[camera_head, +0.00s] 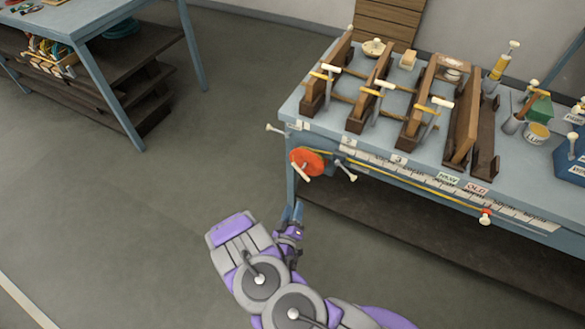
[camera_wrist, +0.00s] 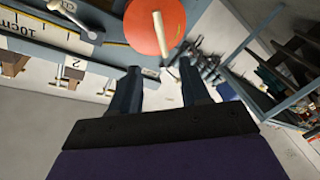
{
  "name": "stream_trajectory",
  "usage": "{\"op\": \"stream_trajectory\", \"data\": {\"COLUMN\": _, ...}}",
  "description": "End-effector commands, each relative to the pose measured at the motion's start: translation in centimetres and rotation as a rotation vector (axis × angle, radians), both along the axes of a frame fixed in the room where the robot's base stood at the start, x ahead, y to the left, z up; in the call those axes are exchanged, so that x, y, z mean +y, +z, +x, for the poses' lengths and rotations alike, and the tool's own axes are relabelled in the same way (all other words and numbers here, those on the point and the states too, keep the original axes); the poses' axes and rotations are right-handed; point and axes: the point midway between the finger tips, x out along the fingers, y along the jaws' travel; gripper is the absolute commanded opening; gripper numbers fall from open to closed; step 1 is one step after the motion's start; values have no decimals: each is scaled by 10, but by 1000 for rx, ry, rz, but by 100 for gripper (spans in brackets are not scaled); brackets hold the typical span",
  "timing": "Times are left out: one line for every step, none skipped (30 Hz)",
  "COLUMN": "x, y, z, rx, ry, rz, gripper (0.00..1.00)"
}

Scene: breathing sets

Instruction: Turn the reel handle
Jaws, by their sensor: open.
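The reel (camera_head: 309,161) is an orange-red disc at the left end of the blue table's front edge. Its handle (camera_head: 300,171) is a short cream peg standing out from the disc. In the wrist view the reel (camera_wrist: 149,12) is at the top centre, with the handle (camera_wrist: 161,35) slanting down across it. My gripper (camera_head: 291,212) is below and just left of the reel in the head view. In the wrist view my gripper (camera_wrist: 160,72) has its two dark fingers apart, with nothing between them. The handle lies just beyond the fingertips, apart from them.
A yellow line (camera_head: 400,180) runs along the ruler strip (camera_head: 420,173) to a red-and-white piece (camera_head: 486,217). Cream-tipped levers (camera_head: 346,171) stick out near the reel. Wooden frames (camera_head: 330,80) stand on the table. Another table (camera_head: 70,20) stands at the left. The floor between is clear.

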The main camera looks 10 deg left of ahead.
Motion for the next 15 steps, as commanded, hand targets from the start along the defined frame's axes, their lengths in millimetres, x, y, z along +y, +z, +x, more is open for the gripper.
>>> {"op": "stream_trajectory", "data": {"x": -1, "y": 0, "z": -1, "rx": -11, "ry": 6, "rz": -14, "gripper": 46}}
{"op": "stream_trajectory", "data": {"x": -1, "y": 0, "z": -1, "rx": -16, "ry": 7, "rz": -19, "gripper": 46}}
{"op": "stream_trajectory", "data": {"x": -1, "y": 1, "z": -1, "rx": -21, "ry": 9, "rz": -23, "gripper": 46}}
{"op": "stream_trajectory", "data": {"x": -1, "y": 1, "z": 1, "rx": -24, "ry": 9, "rz": -24, "gripper": 46}}
{"op": "stream_trajectory", "data": {"x": -1, "y": 1, "z": 2, "rx": -25, "ry": 8, "rz": -24, "gripper": 46}}
{"op": "stream_trajectory", "data": {"x": -1, "y": 0, "z": 6, "rx": -24, "ry": 8, "rz": -23, "gripper": 46}}
{"op": "stream_trajectory", "data": {"x": -1, "y": 0, "z": 8, "rx": -24, "ry": 8, "rz": -22, "gripper": 46}}
{"op": "stream_trajectory", "data": {"x": -1, "y": 0, "z": 12, "rx": -23, "ry": 7, "rz": -21, "gripper": 46}}
{"op": "stream_trajectory", "data": {"x": -2, "y": 0, "z": 17, "rx": -24, "ry": 6, "rz": -22, "gripper": 46}}
{"op": "stream_trajectory", "data": {"x": -2, "y": 1, "z": 21, "rx": -24, "ry": 6, "rz": -21, "gripper": 46}}
{"op": "stream_trajectory", "data": {"x": -3, "y": 1, "z": 25, "rx": -24, "ry": 6, "rz": -20, "gripper": 46}}
{"op": "stream_trajectory", "data": {"x": -4, "y": 1, "z": 31, "rx": -25, "ry": 6, "rz": -20, "gripper": 46}}
{"op": "stream_trajectory", "data": {"x": -3, "y": 1, "z": 37, "rx": -25, "ry": 6, "rz": -20, "gripper": 46}}
{"op": "stream_trajectory", "data": {"x": -4, "y": 1, "z": 42, "rx": -24, "ry": 5, "rz": -19, "gripper": 46}}
{"op": "stream_trajectory", "data": {"x": -5, "y": 1, "z": 49, "rx": -23, "ry": 6, "rz": -20, "gripper": 46}}
